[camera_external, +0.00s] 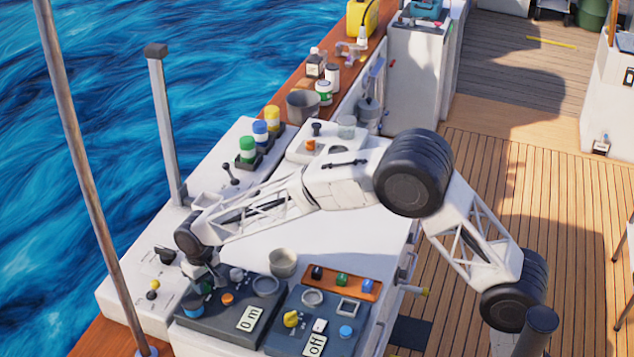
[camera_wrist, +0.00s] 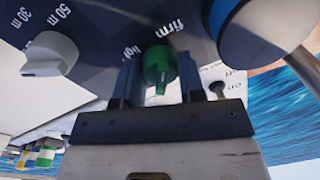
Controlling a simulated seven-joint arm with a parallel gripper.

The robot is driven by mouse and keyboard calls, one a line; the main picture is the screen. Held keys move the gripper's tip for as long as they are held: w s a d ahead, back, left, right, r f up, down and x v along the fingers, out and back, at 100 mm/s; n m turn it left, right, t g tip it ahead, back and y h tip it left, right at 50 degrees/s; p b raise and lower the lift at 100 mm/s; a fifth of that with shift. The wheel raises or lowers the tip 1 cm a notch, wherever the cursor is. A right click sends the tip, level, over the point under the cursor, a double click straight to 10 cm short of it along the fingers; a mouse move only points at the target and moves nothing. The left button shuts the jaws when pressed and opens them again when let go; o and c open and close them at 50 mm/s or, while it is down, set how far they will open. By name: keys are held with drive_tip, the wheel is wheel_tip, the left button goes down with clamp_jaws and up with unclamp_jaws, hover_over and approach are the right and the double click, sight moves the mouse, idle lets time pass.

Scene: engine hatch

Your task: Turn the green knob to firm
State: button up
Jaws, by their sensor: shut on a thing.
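The green knob (camera_wrist: 158,66) sits on a dark panel in the wrist view, between the two fingers of my gripper (camera_wrist: 159,82). My gripper is shut on it, with one finger on each side. A narrow part of the knob points down the picture, toward my palm. The printed word "firm" (camera_wrist: 173,29) lies above the knob, and "light" (camera_wrist: 130,52) lies to its upper left, partly hidden by a finger. In the external view my gripper (camera_external: 203,277) is low over the left part of a dark panel (camera_external: 222,324). The knob is hard to make out there.
A white knob (camera_wrist: 48,55) with metre markings is to the left in the wrist view. A large blue round part (camera_wrist: 262,28) is close on the right, with a grey rod beside it. A grey cup (camera_external: 283,263) stands behind the panels.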

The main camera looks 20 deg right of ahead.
drive_tip(key=shift+m, duration=0.4)
drive_tip(key=o, duration=0.9)
drive_tip(key=shift+r, duration=0.1)
drive_tip(key=shift+w+d+r, duration=0.1)
drive_tip(key=shift+r, duration=1.8)
drive_tip(key=shift+d+r, duration=0.1)
drive_tip(key=shift+r, duration=1.8)
